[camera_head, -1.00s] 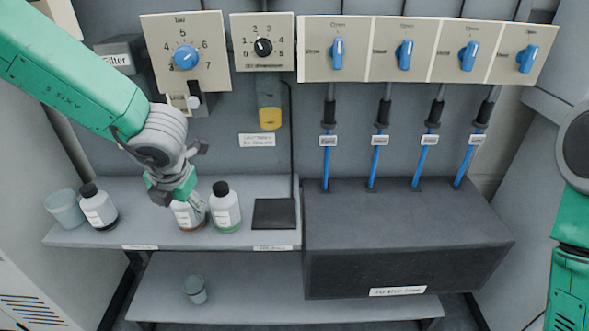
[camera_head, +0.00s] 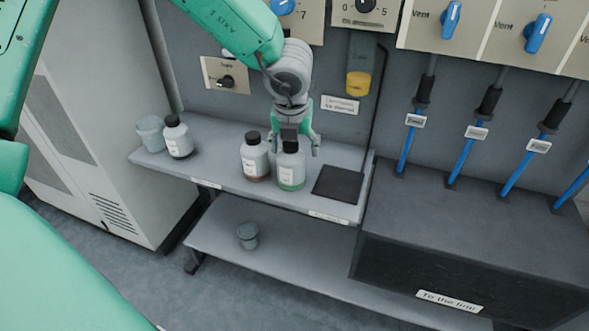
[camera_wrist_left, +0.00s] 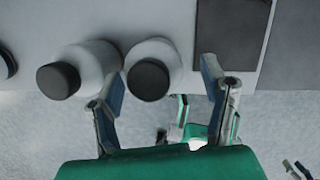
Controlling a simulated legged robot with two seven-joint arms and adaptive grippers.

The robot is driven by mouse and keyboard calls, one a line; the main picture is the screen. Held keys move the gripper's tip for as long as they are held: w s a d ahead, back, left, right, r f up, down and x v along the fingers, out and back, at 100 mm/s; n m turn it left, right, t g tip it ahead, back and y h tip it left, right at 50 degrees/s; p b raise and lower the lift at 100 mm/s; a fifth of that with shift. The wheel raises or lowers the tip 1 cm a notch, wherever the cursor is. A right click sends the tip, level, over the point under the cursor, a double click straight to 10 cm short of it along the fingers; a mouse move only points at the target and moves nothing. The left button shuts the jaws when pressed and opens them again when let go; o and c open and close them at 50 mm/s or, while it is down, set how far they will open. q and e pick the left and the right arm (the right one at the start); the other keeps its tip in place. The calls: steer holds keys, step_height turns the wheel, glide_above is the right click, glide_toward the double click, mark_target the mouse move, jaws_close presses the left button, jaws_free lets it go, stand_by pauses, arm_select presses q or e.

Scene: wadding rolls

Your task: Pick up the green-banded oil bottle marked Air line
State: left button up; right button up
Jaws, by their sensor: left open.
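The green-banded bottle (camera_head: 291,172), with a white body, dark cap and green band at its base, stands upright on the upper shelf. Its label is too small to read. In the left wrist view, its dark cap (camera_wrist_left: 149,80) lies between the finger lines, nearer the left finger. My left gripper (camera_head: 300,147) is open and empty at this bottle's top; contact cannot be told. A brown-banded bottle (camera_head: 255,160) stands close on its left and shows in the left wrist view (camera_wrist_left: 92,64). My right gripper is out of view.
A third dark-capped bottle (camera_head: 178,138) and a grey cup (camera_head: 150,134) stand at the shelf's left end. A dark square pad (camera_head: 338,184) lies right of the green-banded bottle. A small cup (camera_head: 248,236) is on the lower shelf. A dark box (camera_head: 470,225) stands right.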

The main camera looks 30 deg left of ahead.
mark_target(291, 160)
arm_select(q)
steer(key=x, duration=0.1)
steer(key=b+x, duration=0.1)
steer(key=x, duration=0.1)
steer(key=a+b+x, duration=0.1)
steer(key=x, duration=0.1)
steer(key=shift+s+f, duration=0.25)
steer(key=shift+a, duration=0.15)
steer(key=shift+r, duration=0.15)
steer(key=shift+d, duration=0.25)
steer(key=c, duration=0.3)
steer(key=shift+d+r, duration=0.1)
steer(key=shift+d, duration=0.1)
steer(key=c, duration=0.8)
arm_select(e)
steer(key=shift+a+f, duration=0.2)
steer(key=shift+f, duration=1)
